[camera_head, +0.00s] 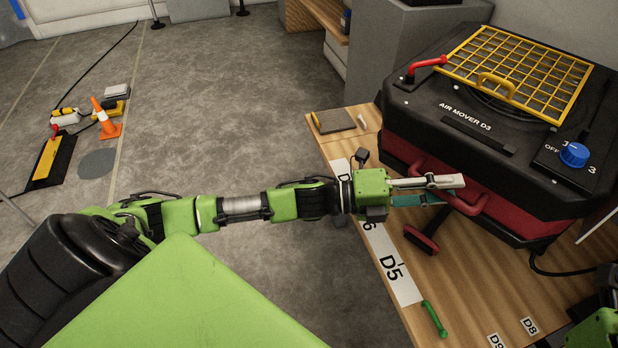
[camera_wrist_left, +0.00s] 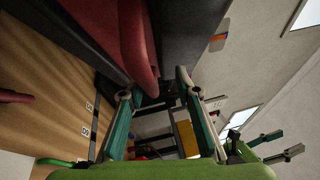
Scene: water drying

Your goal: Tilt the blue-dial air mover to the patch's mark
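The blue-dial air mover (camera_head: 450,165), a black and red box lettered AIR MOVER D3, stands on the wooden bench at the right. Its blue dial (camera_head: 574,155) sits on top between OFF and 3. A red bar handle (camera_head: 470,203) crosses its front. My left gripper (camera_head: 440,190) is at this handle with its fingers apart; in the left wrist view the red handle (camera_wrist_left: 138,50) shows between and beyond the open fingers (camera_wrist_left: 158,100). I cannot tell whether they touch. Part of my right arm's green end (camera_head: 603,328) shows at the lower right corner; its fingers are hidden.
A dark round patch (camera_head: 97,164) lies on the floor beside an orange cone (camera_head: 106,118) and a black-yellow ramp-like piece (camera_head: 50,160). A white D5 label strip (camera_head: 395,268), a red T-shaped tool (camera_head: 422,240) and a green handle (camera_head: 434,318) lie on the bench.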

